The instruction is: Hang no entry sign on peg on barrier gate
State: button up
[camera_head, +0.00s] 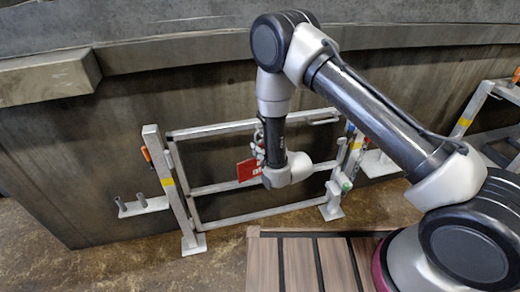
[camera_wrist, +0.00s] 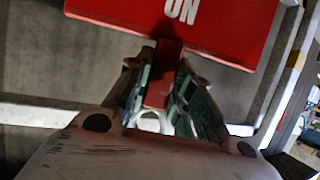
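A red sign (camera_head: 247,170) is in front of the barrier gate (camera_head: 213,130), a white frame of rails between two posts. In the wrist view the sign (camera_wrist: 205,22) shows white letters reading "ON", and its top is cut off. My gripper (camera_wrist: 164,72) has its green-sided fingers closed around a narrow red tab that runs down from the sign. In the head view my gripper (camera_head: 259,148) is at the middle of the gate, partly hidden by my arm. I cannot make out the peg. I cannot tell whether the sign touches the gate.
An orange-handled item (camera_head: 147,155) is on the left post. Two short grey tubes (camera_head: 129,201) stand on a bracket left of it. Coloured items (camera_head: 350,145) are by the right post. A slatted wooden platform (camera_head: 310,262) lies in front, and a concrete wall (camera_head: 85,150) is behind.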

jog(key=o, duration=0.5)
